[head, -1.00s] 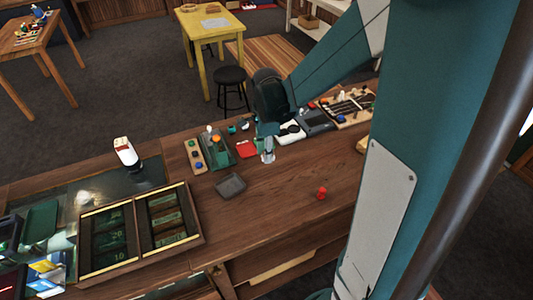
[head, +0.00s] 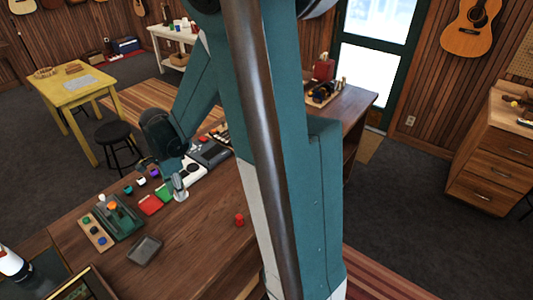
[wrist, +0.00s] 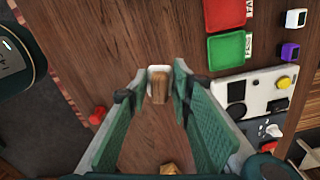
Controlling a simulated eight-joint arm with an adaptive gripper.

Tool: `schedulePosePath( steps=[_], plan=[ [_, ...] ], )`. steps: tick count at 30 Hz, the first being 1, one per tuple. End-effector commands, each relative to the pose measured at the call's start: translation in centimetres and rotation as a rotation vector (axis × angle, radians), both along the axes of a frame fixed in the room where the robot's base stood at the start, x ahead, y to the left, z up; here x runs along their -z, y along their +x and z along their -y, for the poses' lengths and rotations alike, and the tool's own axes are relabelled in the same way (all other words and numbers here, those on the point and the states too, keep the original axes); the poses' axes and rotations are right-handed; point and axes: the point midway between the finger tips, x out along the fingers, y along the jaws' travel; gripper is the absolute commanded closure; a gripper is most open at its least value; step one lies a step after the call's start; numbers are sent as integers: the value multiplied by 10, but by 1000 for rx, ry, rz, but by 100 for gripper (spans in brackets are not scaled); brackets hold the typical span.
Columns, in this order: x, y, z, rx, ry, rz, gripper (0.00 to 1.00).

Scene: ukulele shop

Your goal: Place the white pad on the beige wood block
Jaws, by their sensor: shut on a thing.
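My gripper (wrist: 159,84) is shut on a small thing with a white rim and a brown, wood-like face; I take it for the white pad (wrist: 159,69). It sits between the fingertips, above the brown table. In the head view my gripper (head: 180,188) is beside the green tray, and the pad is too small to make out there. A beige wood block (wrist: 169,169) shows at the bottom edge of the wrist view, partly cut off, on the palm side of the fingers. In the head view my arm hides that part of the table.
A red tray (head: 150,205) and a green tray (wrist: 227,50) lie near the gripper. A white device (wrist: 255,92) with knobs is to their side. A red piece (head: 239,220) and a grey dish (head: 145,249) stand on the table (head: 200,235), with clear wood between.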

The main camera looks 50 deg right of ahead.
Motion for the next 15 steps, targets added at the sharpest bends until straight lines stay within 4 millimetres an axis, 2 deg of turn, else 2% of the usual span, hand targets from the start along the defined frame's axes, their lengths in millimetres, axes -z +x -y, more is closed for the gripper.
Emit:
schedulePosePath(
  steps=[15],
  plan=[
    [-14,21,131,158,0,0,86]
  ],
)
